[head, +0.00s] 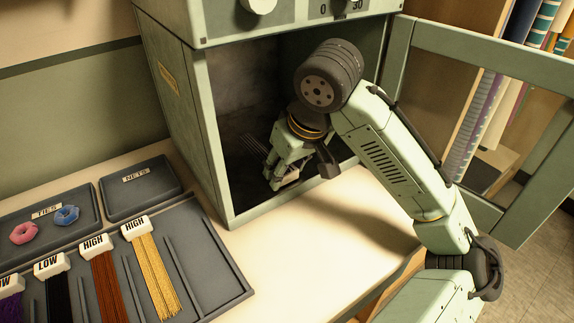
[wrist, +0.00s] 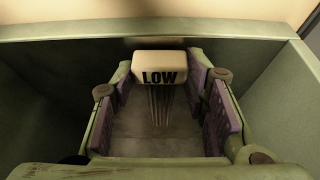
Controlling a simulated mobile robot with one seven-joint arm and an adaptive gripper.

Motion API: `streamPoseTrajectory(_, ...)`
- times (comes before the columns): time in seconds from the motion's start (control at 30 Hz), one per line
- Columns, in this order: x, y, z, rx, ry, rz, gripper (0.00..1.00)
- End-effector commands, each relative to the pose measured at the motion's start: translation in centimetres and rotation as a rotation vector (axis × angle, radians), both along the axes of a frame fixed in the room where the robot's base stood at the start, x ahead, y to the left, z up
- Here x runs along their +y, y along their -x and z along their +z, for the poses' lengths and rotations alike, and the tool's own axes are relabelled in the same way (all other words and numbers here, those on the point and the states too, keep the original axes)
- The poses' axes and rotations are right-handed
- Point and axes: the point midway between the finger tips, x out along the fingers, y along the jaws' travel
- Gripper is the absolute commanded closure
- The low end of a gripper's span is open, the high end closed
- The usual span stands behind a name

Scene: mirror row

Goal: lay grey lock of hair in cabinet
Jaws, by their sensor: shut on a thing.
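The cabinet (head: 186,112) is pale green with a dark interior, and its framed door (head: 480,50) stands open to the right. My gripper (head: 284,182) is inside the cabinet, low near the front opening. In the wrist view my gripper (wrist: 160,95) is shut on the grey lock of hair (wrist: 160,105), at its white cap marked LOW (wrist: 159,68). Thin grey strands (head: 254,146) show beside the gripper in the head view. Whether the lock touches the cabinet floor I cannot tell.
A dark rack (head: 235,283) at lower left holds several capped locks, including a blonde one (head: 158,275). A ties tray (head: 85,238) holds a pink and a blue ring. A nets tray (head: 140,200) looks empty. Books stand behind the door. The counter before the cabinet is clear.

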Motion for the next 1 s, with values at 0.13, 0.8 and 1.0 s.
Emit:
streamPoseTrajectory(0.13, -0.01, 0.0, 0.01, 0.0, 0.0, 0.0, 0.92)
streamPoseTrajectory(0.8, -0.01, 0.02, -0.4, 0.0, 0.0, 0.0, 0.39)
streamPoseTrajectory(1.0, -0.04, 0.01, 0.36, -0.001, 0.002, -0.001, 0.39)
